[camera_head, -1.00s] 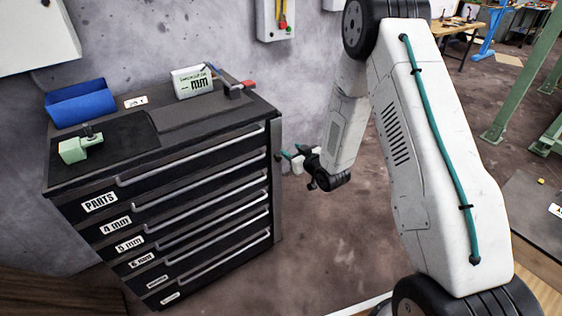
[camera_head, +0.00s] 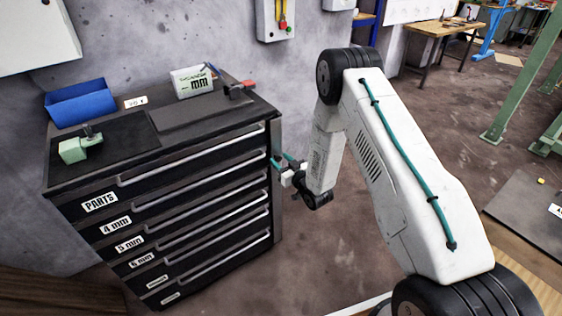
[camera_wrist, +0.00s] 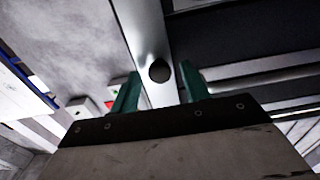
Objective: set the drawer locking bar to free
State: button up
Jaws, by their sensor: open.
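The drawer locking bar (camera_head: 277,220) is a grey upright metal strip along the right front edge of the black drawer cabinet. In the wrist view the bar (camera_wrist: 142,28) runs down between my fingers, with a round dark knob or hole (camera_wrist: 159,71) on it. My gripper (camera_head: 282,160) is beside the upper part of the bar, its two green fingers apart. In the wrist view my gripper (camera_wrist: 158,88) has one finger to each side of the dark round feature, with nothing clearly held. Contact cannot be told.
The black cabinet (camera_head: 190,175) has several drawers with long handles. A blue bin (camera_head: 82,104), a green clamp-like part (camera_head: 78,147), a white box (camera_head: 193,82) and a red-handled tool (camera_head: 240,88) are on its top. Floor right of the cabinet is open.

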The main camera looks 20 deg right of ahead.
jog(key=shift+w, duration=0.2)
jog(key=c, duration=1)
